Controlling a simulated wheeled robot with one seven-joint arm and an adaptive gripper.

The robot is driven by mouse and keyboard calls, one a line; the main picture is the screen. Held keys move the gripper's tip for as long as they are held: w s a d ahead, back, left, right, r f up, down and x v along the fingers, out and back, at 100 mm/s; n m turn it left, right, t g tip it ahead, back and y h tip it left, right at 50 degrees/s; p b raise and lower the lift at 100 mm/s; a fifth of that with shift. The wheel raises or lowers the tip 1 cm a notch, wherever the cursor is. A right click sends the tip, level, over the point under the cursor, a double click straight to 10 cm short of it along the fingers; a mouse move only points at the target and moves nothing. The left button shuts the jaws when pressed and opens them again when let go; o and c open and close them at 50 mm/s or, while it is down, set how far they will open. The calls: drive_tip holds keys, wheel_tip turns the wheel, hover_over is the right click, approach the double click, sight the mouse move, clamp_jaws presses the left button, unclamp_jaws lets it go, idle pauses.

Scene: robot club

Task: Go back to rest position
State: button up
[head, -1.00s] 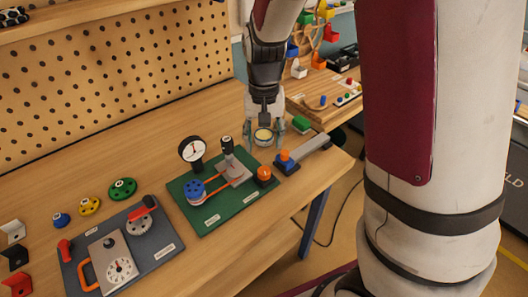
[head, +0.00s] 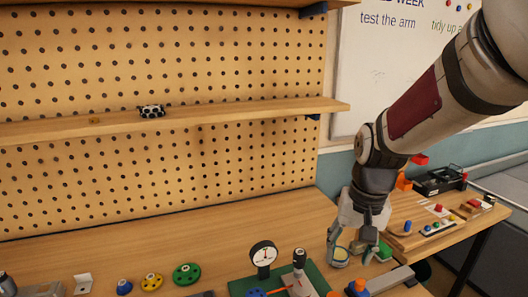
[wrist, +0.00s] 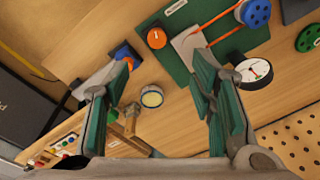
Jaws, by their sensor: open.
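My gripper (head: 353,249) is over the right part of the workbench (head: 200,236), pointing down, its fingers spread and empty. In the wrist view my gripper (wrist: 163,65) shows its two green-padded fingers wide apart. A small round tin with a pale yellow top (head: 340,257) stands on the bench by the fingers in the head view. In the wrist view the tin (wrist: 151,97) appears between the fingers, on the bench beyond them, and nothing grips it.
A pegboard with a shelf (head: 200,122) stands behind.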

drive_tip(key=s+r+n+t, duration=0.1)
drive_tip(key=s+r+t, duration=0.1)
drive_tip(key=s+r, duration=0.3)
drive_tip(key=s+r+n+t, duration=0.2)
drive_tip(key=s+r, duration=0.3)
drive_tip(key=s, duration=0.7)
drive_tip(key=shift+d+r, duration=0.2)
drive_tip(key=shift+r, duration=0.2)
